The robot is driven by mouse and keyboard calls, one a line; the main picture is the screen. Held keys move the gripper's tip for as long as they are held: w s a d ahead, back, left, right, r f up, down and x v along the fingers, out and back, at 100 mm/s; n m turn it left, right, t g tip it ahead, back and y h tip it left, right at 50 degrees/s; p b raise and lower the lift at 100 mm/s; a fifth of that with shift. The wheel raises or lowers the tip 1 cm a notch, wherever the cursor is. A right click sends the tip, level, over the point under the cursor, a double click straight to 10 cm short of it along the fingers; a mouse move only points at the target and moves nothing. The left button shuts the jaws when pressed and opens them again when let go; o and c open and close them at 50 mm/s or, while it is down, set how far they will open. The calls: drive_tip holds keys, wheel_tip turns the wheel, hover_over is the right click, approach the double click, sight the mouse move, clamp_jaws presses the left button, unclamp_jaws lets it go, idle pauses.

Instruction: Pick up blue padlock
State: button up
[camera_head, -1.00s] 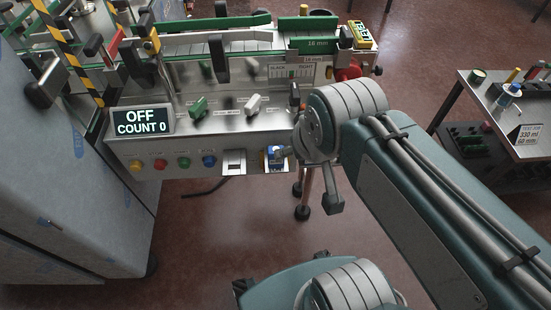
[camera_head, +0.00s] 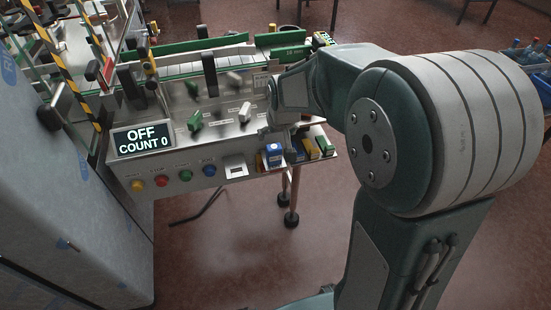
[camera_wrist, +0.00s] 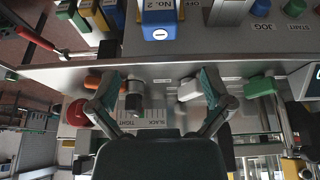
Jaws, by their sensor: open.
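The blue padlock (camera_head: 274,156) hangs at the front edge of the machine's panel in the head view. Its blue body (camera_wrist: 159,28), with a keyhole mark and a label reading "No. 2", is at the top centre of the wrist view; the frame cuts it off and its shackle is not clear. My gripper (camera_wrist: 158,88) is open, its two fingers spread apart with nothing held between them. The padlock lies beyond the fingertips, roughly centred between them in the picture and apart from them. In the head view my arm reaches toward the panel and the fingers are hard to make out.
Other coloured blocks, including a green one (camera_head: 325,146), stand right of the padlock. A white-framed switch (camera_head: 236,167) and several coloured buttons are to its left. An OFF display (camera_head: 142,138) and the green knob (camera_head: 195,121) are on the panel. Open floor lies in front.

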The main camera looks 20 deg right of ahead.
sight(274, 147)
drive_tip(key=x, duration=0.5)
drive_tip(key=shift+w+d+f, duration=0.15)
drive_tip(key=shift+d+f, duration=0.1)
drive_tip(key=shift+d, duration=0.1)
drive_tip(key=x, duration=0.2)
drive_tip(key=a+x, duration=0.1)
drive_tip(key=x, duration=0.1)
drive_tip(key=shift+f, duration=0.65)
drive_tip(key=shift+d, duration=0.2)
drive_tip(key=shift+a, duration=0.1)
drive_tip(key=c, duration=1.3)
